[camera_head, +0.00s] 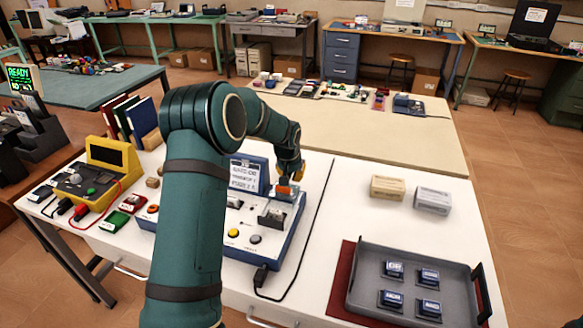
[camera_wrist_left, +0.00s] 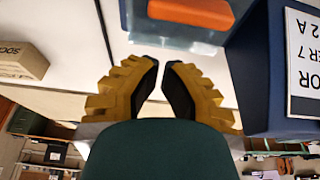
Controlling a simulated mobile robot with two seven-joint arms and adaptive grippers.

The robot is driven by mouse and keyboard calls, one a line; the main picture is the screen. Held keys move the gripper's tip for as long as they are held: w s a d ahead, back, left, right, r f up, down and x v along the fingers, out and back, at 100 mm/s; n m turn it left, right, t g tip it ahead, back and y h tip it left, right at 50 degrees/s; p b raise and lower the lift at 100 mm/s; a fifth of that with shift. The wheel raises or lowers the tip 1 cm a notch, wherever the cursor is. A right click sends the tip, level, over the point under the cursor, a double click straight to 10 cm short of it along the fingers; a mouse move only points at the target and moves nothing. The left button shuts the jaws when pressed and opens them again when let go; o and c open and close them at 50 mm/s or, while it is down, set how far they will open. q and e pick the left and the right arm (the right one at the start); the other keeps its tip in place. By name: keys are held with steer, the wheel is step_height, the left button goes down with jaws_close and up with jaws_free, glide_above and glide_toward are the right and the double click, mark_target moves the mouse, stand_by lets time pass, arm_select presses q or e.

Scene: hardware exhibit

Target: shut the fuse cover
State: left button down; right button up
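The blue fuse device (camera_head: 292,222) stands on the white table, with a sloped lettered panel (camera_head: 247,175). An orange bar (camera_head: 284,190) shows on its right rear part; the left wrist view shows this orange bar (camera_wrist_left: 190,12) above a pale, see-through-looking piece (camera_wrist_left: 175,38), which may be the fuse cover. How far the cover stands open I cannot tell. My left gripper (camera_head: 290,176) is just behind and above the orange bar. In the left wrist view the gripper's fingertips (camera_wrist_left: 163,66) are drawn nearly together, with nothing between them. My right gripper is not in view.
A yellow meter (camera_head: 100,175) stands at left. A black cable (camera_head: 310,235) runs along the device's right.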

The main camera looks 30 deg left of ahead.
mark_target(290, 186)
arm_select(q)
steer(key=shift+s+d+r, duration=0.15)
steer(key=shift+s+d, duration=0.05)
steer(key=shift+s, duration=0.65)
steer(key=shift+s+d+r, duration=0.1)
steer(key=shift+s+d, duration=0.1)
steer(key=shift+s, duration=0.6)
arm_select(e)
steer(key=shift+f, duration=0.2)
arm_select(q)
steer(key=shift+s, duration=0.15)
